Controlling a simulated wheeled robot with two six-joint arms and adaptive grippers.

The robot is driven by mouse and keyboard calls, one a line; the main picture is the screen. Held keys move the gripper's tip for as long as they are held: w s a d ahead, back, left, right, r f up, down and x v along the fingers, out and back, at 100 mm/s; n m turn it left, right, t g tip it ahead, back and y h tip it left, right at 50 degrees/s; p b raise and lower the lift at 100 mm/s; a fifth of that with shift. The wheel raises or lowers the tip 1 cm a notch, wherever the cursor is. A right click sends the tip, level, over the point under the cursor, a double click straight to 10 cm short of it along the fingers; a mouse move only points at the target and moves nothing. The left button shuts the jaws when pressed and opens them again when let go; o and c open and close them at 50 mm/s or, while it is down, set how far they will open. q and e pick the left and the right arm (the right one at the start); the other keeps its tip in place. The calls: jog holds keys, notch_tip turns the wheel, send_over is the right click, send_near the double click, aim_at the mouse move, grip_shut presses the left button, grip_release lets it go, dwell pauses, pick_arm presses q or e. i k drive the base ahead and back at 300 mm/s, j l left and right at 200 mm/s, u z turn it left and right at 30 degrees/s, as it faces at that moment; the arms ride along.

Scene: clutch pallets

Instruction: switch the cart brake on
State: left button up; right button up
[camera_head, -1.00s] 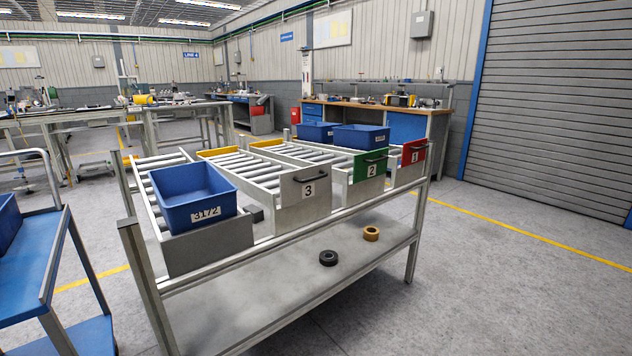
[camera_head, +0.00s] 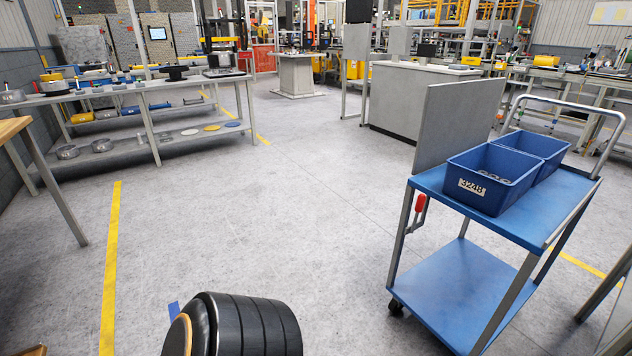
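The blue cart (camera_head: 462,286) stands at the right of the head view, with a blue top shelf, a lower shelf, grey legs and a bent push handle (camera_head: 567,101). A red-ended lever (camera_head: 420,203), which looks like the brake, hangs on a bracket at the cart's near left leg. Its red grip points up; I cannot tell its brake state. A black rounded part of my own arm shows at the bottom centre, well left of the cart. Neither gripper's fingers are in view.
Two blue bins sit on the cart top, the nearer labelled 3248 (camera_head: 487,180). A grey panel (camera_head: 455,124) stands behind the cart's left end. A long workbench (camera_head: 146,88) is at the left. The floor (camera_head: 265,205) between bench and cart is clear.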

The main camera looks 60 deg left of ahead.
aim_at(421, 199)
jog(key=u, duration=1.35)
